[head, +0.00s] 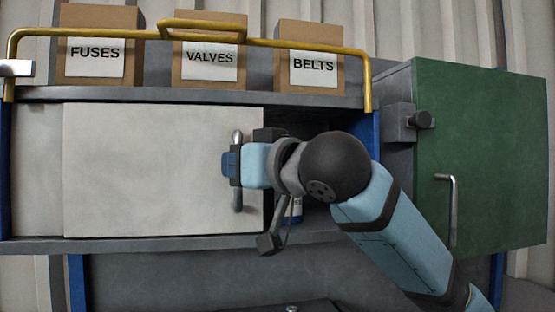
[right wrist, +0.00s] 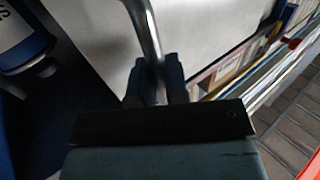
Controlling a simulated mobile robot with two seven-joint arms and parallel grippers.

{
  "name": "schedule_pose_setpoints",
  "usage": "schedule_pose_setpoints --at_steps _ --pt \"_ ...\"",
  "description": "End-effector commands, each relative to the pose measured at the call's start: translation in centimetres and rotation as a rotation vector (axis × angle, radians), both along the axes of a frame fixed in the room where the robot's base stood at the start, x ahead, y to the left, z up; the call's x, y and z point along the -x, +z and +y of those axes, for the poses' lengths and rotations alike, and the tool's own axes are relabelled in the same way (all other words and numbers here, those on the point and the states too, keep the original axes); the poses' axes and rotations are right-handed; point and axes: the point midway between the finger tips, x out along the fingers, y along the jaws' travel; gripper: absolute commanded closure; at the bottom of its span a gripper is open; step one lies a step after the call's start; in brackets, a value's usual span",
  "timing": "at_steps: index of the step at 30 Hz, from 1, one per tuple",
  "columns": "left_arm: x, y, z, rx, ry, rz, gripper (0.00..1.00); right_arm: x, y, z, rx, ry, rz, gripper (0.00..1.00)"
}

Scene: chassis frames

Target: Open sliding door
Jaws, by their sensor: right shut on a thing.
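A pale sliding door panel (head: 150,165) covers the left and middle of the cabinet front in the head view. Its upright metal handle (head: 238,200) is near the door's right edge. My right gripper (head: 230,165) is shut on this handle. In the right wrist view, the gripper (right wrist: 157,85) has its dark fingers on both sides of the handle bar (right wrist: 145,30). To the right of the door edge there is a dark opening, partly hidden by my right arm. A container with a blue and white label (right wrist: 22,35) shows inside it. My left gripper is not in view.
Boxes labelled FUSES (head: 95,58), VALVES (head: 210,60) and BELTS (head: 311,65) stand on top behind a yellow rail (head: 365,80). A green door (head: 480,160) with its own handle stands at the right. A grey ledge (head: 140,245) runs below the sliding door.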

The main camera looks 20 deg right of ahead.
Motion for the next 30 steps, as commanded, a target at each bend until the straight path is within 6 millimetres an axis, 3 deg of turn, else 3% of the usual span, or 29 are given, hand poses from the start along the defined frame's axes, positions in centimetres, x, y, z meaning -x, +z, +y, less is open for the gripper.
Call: schedule_pose_setpoints --at_steps 6,16,17,20,30 --pt "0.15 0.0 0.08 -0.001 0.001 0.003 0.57 -0.2 0.0 1.52 0.001 -0.002 0.0 1.0" --pt "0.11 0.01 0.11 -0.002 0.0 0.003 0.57 -0.22 0.0 1.58 0.001 -0.003 0.0 1.0" --pt "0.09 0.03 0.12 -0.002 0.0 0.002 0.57 -0.21 0.0 1.57 0.001 -0.003 0.0 0.83" --pt "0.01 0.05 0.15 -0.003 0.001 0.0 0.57 -0.2 0.0 1.57 0.001 -0.003 0.0 0.61" --pt "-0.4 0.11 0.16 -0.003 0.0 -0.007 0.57 0.12 -0.05 1.41 0.001 -0.001 -0.001 0.61"
